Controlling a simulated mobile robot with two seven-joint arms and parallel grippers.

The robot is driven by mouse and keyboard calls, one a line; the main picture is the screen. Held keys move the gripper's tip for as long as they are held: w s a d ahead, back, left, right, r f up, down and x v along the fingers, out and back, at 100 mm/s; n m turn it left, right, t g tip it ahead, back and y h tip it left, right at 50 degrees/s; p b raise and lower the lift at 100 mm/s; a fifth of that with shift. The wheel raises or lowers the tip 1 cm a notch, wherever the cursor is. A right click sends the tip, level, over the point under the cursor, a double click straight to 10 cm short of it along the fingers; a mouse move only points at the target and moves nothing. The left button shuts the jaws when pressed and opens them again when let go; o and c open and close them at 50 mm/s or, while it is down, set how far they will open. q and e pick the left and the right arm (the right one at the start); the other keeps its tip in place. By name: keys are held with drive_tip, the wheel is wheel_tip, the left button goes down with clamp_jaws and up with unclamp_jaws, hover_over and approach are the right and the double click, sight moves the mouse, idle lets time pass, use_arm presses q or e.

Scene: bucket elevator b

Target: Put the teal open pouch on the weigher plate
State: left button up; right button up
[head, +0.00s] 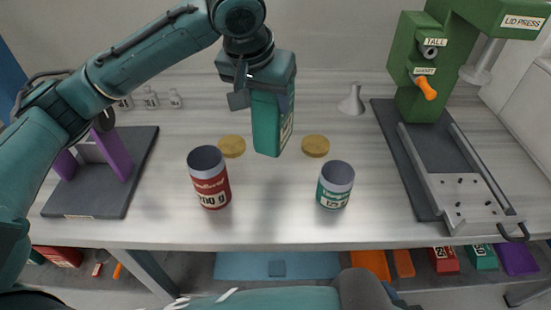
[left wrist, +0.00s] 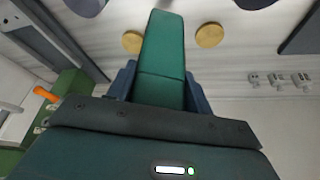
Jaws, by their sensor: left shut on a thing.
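My left gripper (head: 262,88) is shut on a teal pouch (head: 268,125), a tall, narrow block shape with a pale label on its right side. The pouch hangs about upright above the middle of the table, between two yellow discs. In the left wrist view the pouch (left wrist: 163,60) sticks out from between the dark fingers of the left gripper (left wrist: 160,92). Its opening is hidden. A dark plate (head: 115,190) with purple uprights and a small front label lies at the left; I cannot tell whether it is the weigher plate. My right gripper is not in view.
A red can (head: 209,180) and a teal can (head: 334,187) stand near the front. The yellow discs (head: 232,147) and (head: 315,146) lie behind them. A green lid press (head: 425,70) stands right, small weights (head: 151,98) back left, a white funnel (head: 352,101) at the back.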

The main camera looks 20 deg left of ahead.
sight(265, 134)
use_arm(q)
wheel_tip(265, 134, down, 5)
drive_tip(key=shift+s+r, duration=0.1)
drive_tip(key=shift+s, duration=0.05)
drive_tip(key=shift+f+b, duration=0.3)
drive_tip(key=shift+f, duration=1.95)
drive_tip(key=o, duration=0.8)
drive_tip(key=shift+f, duration=0.1)
drive_tip(key=shift+c, duration=0.2)
